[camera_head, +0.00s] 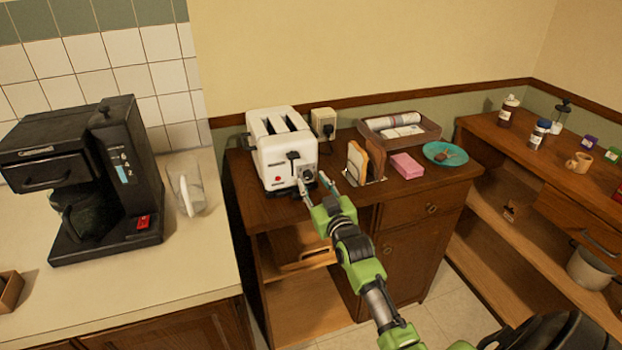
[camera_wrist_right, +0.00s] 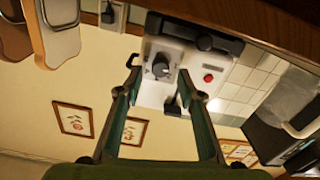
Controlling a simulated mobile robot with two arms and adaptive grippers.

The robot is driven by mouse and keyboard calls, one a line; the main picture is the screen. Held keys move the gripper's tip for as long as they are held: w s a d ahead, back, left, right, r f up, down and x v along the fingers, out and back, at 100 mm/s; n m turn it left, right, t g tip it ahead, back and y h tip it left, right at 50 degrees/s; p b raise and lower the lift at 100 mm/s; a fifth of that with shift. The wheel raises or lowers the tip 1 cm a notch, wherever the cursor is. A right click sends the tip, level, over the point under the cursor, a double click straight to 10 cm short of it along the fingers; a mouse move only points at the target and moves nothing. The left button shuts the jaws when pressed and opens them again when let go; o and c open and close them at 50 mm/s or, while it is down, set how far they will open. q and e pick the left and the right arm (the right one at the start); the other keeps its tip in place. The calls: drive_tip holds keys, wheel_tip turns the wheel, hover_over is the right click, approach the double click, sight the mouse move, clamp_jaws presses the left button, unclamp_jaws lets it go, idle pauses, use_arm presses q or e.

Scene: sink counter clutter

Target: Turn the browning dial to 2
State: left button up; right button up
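The white toaster (camera_head: 272,161) stands on the wooden cabinet in the head view, with two slots on top, a dark lever and a red button. The dial's number marks are too small to read. My right gripper (camera_head: 317,187) is at the toaster's front. In the wrist view my right gripper (camera_wrist_right: 158,70) is open, with one finger on each side of the dial; I cannot tell contact. My left gripper is not in view.
A rack with bread slices (camera_head: 365,160), a pink box (camera_head: 407,165), a teal plate (camera_head: 446,154) and a tray (camera_head: 425,126) stand right of the toaster. A wall outlet with a plug (camera_head: 324,122) is behind. A black coffee maker (camera_head: 130,160) stands on the left counter.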

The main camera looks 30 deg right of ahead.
drive_tip(key=shift+x, duration=1.05)
clamp_jaws()
drive_tip(key=shift+m, duration=0.4)
drive_tip(key=m+p, duration=0.1)
drive_tip(key=m, duration=0.2)
drive_tip(key=shift+m, duration=0.4)
drive_tip(key=m+p, duration=0.1)
drive_tip(key=m, duration=0.4)
drive_tip(key=shift+m, duration=0.3)
